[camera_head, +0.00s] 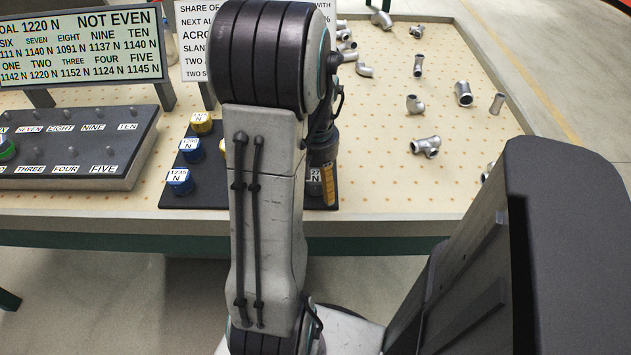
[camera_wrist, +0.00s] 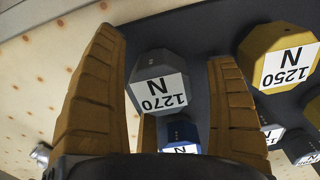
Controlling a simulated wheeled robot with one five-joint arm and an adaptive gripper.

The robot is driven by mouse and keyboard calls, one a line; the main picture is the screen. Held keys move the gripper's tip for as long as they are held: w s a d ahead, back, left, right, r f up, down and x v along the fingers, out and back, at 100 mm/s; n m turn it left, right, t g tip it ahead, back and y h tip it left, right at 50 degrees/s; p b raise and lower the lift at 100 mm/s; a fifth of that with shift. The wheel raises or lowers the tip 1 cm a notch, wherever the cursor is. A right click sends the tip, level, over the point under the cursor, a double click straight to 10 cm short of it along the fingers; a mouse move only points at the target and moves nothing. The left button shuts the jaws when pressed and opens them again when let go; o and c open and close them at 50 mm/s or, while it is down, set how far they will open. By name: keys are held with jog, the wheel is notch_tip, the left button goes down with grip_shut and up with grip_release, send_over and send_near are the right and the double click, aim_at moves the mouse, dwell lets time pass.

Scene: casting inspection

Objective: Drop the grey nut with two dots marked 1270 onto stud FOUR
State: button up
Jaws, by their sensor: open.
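The grey nut marked 1270 (camera_wrist: 150,70) stands on the dark mat between the two fingers of my gripper (camera_wrist: 166,48) in the wrist view. The fingers are open, with a visible gap on the nut's right. In the head view part of the grey nut (camera_head: 314,175) shows beside a yellow-brown finger of my gripper (camera_head: 328,183); my arm hides the rest. The stud board (camera_head: 140,150) is at the left. Stud FOUR (camera_head: 71,151) stands bare behind its FOUR label (camera_head: 65,169).
In the wrist view a blue nut (camera_wrist: 180,132) is close to the right finger, and a yellow nut (camera_wrist: 283,50) marked 1250 is farther right. Other blue and yellow nuts lie on the mat (camera_head: 205,195). A green nut (camera_head: 6,149) is on the board. Pipe fittings (camera_head: 463,93) lie right.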

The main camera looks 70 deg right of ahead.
jog(key=shift+f, duration=0.1)
jog(key=shift+c, duration=0.2)
jog(key=c, duration=1.3)
jog(key=shift+r, duration=0.9)
notch_tip(320, 180, up, 2)
jog(key=shift+r+p, duration=0.2)
jog(key=shift+p, duration=0.35)
jog(key=s+a+r+p, duration=0.2)
jog(key=a+r+p, duration=0.3)
jog(key=a+r, duration=0.4)
jog(key=shift+s+a+r, duration=0.15)
jog(key=shift+a+r, duration=0.2)
jog(key=shift+a, duration=0.9)
